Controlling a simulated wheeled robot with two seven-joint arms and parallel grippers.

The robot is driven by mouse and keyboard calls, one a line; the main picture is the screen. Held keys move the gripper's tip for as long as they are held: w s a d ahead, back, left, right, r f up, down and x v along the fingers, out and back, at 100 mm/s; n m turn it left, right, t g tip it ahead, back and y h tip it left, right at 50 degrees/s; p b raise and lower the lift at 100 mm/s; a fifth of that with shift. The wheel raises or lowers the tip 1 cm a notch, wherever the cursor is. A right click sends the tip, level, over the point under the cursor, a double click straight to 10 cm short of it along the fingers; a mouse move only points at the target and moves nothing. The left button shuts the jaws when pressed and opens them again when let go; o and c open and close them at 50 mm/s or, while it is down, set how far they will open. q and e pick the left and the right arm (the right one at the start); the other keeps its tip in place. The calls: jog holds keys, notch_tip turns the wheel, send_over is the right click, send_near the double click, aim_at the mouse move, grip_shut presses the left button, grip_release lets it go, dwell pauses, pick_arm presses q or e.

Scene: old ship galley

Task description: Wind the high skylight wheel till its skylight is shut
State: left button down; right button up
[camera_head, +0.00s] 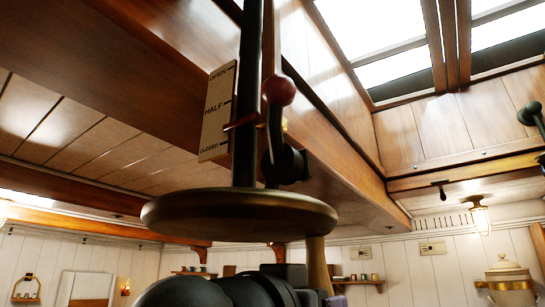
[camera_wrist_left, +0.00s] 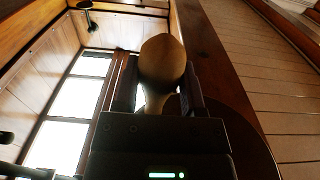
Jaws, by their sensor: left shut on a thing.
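The skylight wheel (camera_head: 240,215) is a dark bronze disc, seen from below, on a black upright shaft (camera_head: 246,80). Its wooden handle (camera_head: 316,258) hangs from the right part of the rim. My left gripper (camera_head: 318,285) is shut on this handle from below. In the left wrist view the handle's rounded end (camera_wrist_left: 162,62) stands between the fingers (camera_wrist_left: 160,88). A scale plate (camera_head: 216,112) reads OPEN, HALF, CLOSED; its red pointer (camera_head: 241,122) stands between HALF and CLOSED. The skylight (camera_head: 385,40) is bright, with dark strips along its panes; its gap is unclear.
A wooden beam (camera_head: 345,180) runs close to the wheel's right. Another dark fitting (camera_head: 531,114) is at the right edge. A lamp (camera_head: 481,216) hangs at the back.

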pick_arm(q)
jog(key=s+a+b, duration=0.2)
jog(key=s+b, duration=0.2)
jog(key=s, duration=0.4)
jog(key=a+b, duration=0.1)
jog(key=a, duration=1)
jog(key=shift+s+a, duration=0.2)
jog(key=shift+s, duration=0.1)
jog(key=c, duration=0.6)
grip_release()
jog(key=o, duration=0.4)
jog(key=shift+s, duration=0.2)
jog(key=shift+o, duration=1)
jog(key=shift+w, duration=0.1)
